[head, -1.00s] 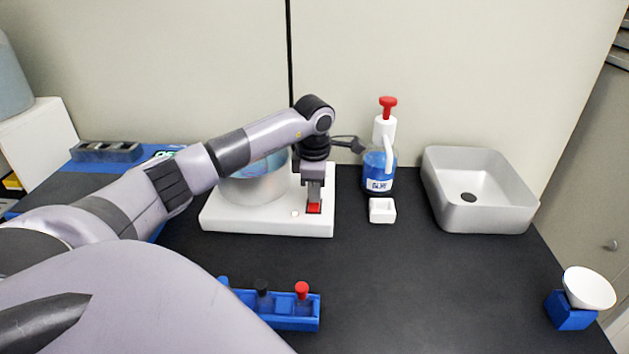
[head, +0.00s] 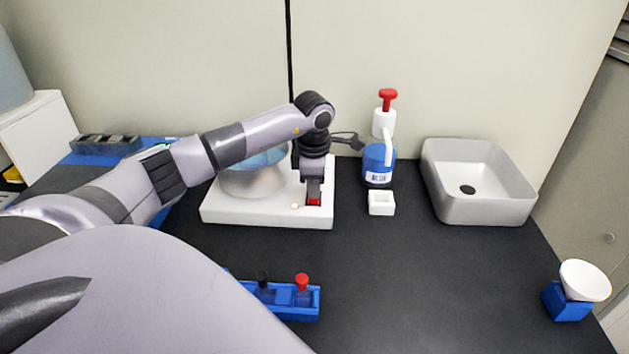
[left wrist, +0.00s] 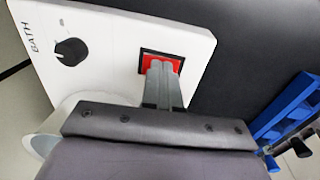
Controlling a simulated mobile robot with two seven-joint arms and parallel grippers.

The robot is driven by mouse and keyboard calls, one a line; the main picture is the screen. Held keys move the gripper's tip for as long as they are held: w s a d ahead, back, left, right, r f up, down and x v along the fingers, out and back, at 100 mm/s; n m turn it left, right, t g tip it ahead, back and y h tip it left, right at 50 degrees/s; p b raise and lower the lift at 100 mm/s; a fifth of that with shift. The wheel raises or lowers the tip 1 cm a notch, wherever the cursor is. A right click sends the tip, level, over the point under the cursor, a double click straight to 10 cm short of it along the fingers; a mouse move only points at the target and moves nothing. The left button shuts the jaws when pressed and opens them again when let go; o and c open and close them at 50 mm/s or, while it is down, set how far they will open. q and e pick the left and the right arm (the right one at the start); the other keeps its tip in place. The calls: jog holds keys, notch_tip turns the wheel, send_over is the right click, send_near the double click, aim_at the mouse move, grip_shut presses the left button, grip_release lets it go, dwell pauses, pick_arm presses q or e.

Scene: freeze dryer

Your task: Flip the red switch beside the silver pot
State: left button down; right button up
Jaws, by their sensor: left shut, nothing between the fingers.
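The red switch (head: 314,202) sits in a dark frame on the white base (head: 250,217), to the right of the silver pot (head: 240,184). My left arm hides part of the pot. My left gripper (head: 314,190) points down with its fingers shut and empty, its tips at the red switch. In the left wrist view the shut fingertips (left wrist: 161,66) overlap the red switch (left wrist: 150,60), with red showing around them. I cannot tell how firmly they touch. My right gripper is not in view.
The white base has a black knob (left wrist: 71,51) marked BATH. A blue bottle with a red-topped pump (head: 379,165) and a small white dish (head: 381,203) stand right of it. Further right is a grey basin (head: 440,200).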

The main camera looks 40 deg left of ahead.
pick_arm(q)
jog(key=shift+s+d, duration=0.15)
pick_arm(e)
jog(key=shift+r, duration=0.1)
pick_arm(q)
jog(key=shift+r, duration=0.1)
notch_tip(320, 180, up, 4)
jog(key=p, duration=0.3)
jog(key=shift+s, duration=0.15)
notch_tip(320, 180, up, 10)
jog(key=s+d, duration=0.1)
jog(key=shift+b, duration=0.3)
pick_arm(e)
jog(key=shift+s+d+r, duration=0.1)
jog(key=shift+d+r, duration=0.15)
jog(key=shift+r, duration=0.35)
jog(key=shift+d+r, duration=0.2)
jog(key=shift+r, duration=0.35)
